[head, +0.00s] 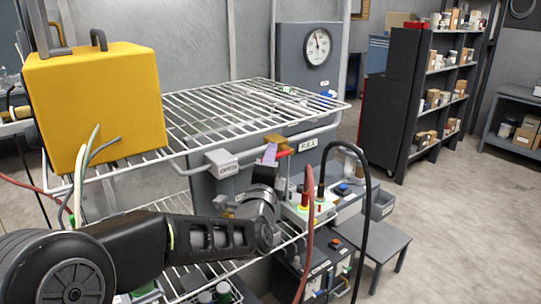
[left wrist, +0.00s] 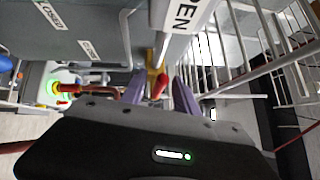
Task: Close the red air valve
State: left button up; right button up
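The red valve handle (head: 286,153) sits by a brass valve body (head: 274,140) on the grey pipe below the wire rack's front edge. In the left wrist view the red handle (left wrist: 160,85) points toward me, with the yellow brass part (left wrist: 151,80) behind it. My left gripper (head: 269,154) is at the handle. Its purple fingers stand apart on either side of the handle, with a gap visible at each side, so it is open. An OPEN label (head: 222,163) is left of the valve. My right gripper is in neither view.
A wire rack (head: 215,105) spreads above the valve and carries a yellow box (head: 95,100). A pressure gauge (head: 318,46) is behind. A red hose (head: 309,235) and a black hose (head: 369,215) hang right of my gripper, near a control box with buttons (head: 303,210). Floor is clear at right.

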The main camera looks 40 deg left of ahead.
pick_arm(q)
jog(key=shift+w+a, duration=0.15)
jog(key=shift+w, duration=0.05)
jog(key=shift+c, duration=0.2)
grip_shut()
dwell(1.2)
